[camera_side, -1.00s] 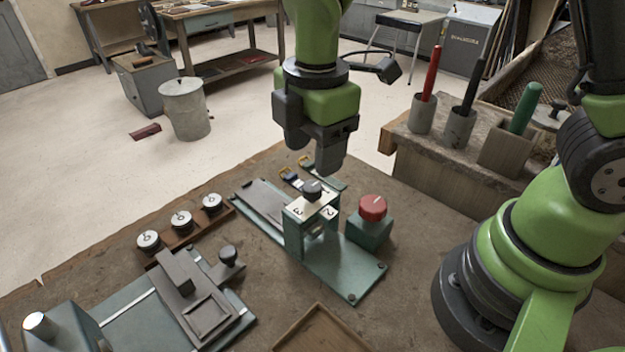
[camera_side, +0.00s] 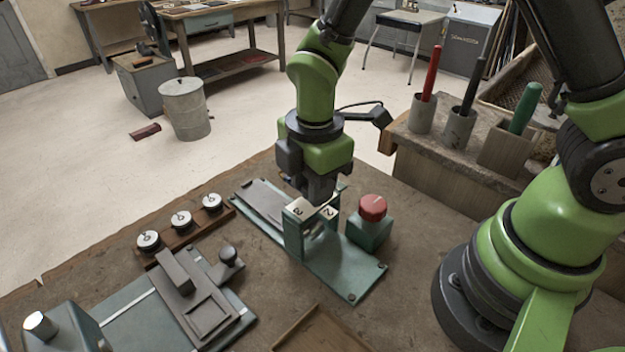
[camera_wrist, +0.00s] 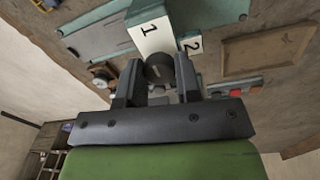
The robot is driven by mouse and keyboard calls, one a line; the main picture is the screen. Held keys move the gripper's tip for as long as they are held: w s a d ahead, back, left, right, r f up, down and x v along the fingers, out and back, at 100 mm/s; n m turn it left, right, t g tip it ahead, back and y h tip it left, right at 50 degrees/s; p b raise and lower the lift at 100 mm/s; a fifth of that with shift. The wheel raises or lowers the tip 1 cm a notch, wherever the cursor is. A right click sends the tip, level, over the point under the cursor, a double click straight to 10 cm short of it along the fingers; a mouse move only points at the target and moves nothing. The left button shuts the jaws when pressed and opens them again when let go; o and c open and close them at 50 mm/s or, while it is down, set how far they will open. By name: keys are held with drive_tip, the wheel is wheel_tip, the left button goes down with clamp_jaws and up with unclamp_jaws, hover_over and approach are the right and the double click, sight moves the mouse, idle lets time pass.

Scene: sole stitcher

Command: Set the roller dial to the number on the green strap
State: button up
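The roller dial (camera_side: 300,209) is a white block on a green stand; its faces show a 3 and a 2 in the side view. In the wrist view, the dial (camera_wrist: 152,38) shows a 1 and a smaller 2. My gripper (camera_side: 318,192) is lowered over its top. In the wrist view, my gripper (camera_wrist: 160,78) has one finger on each side of the dark round knob (camera_wrist: 159,66). The fingers look apart, and contact with the knob is not clear. The straps behind the stand are hidden by my gripper, so the green strap cannot be read now.
A red button (camera_side: 372,207) on a green box stands right of the dial. Numbered round spools (camera_side: 181,219) sit in a wooden rack at left. A clamp fixture (camera_side: 190,290) is at front left. A wooden tray (camera_side: 318,330) lies in front.

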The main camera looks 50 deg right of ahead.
drive_tip(key=shift+m, duration=0.3)
drive_tip(key=m, duration=0.3)
drive_tip(key=shift+m, duration=0.3)
drive_tip(key=m, duration=0.4)
drive_tip(key=shift+m, duration=0.3)
drive_tip(key=m, duration=0.4)
drive_tip(key=shift+w+m, duration=0.1)
drive_tip(key=shift+m, duration=2.4)
drive_tip(key=o, duration=0.9)
